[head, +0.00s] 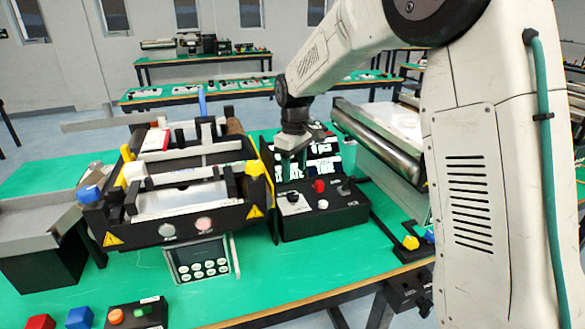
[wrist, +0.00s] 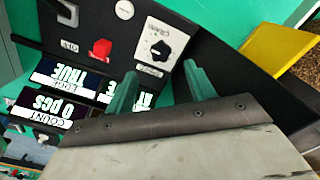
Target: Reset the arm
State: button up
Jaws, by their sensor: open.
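My gripper (head: 293,157) hangs from the white arm over the black control box (head: 330,216), beside the conveyor unit. In the wrist view my gripper's two green fingers (wrist: 160,90) are apart with nothing held between them. The box's panel (wrist: 75,18) shows close by in the wrist view, with a red switch (wrist: 101,48), a black knob (wrist: 160,49) and display screens (wrist: 47,107). Whether the fingers touch the panel cannot be told.
A mini conveyor (head: 185,200) with yellow guards stands left of the box. A metal roller conveyor (head: 378,140) stands to the right. A red cube (head: 41,322), a blue cube (head: 79,318) and a button box (head: 138,314) lie at the front left. Green table front centre is clear.

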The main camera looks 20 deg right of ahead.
jog(key=shift+s, duration=0.15)
jog(key=s+d+r+m, duration=0.1)
jog(key=s+r+m, duration=0.1)
jog(key=s, duration=1)
jog(key=s+d+r+m+t, duration=0.1)
jog(key=s+r+m, duration=0.2)
jog(key=s, duration=1)
jog(key=s+d+r+m, duration=0.2)
jog(key=s+r, duration=0.1)
jog(key=s, duration=1)
jog(key=shift+s+r, duration=0.2)
jog(key=shift+s, duration=0.05)
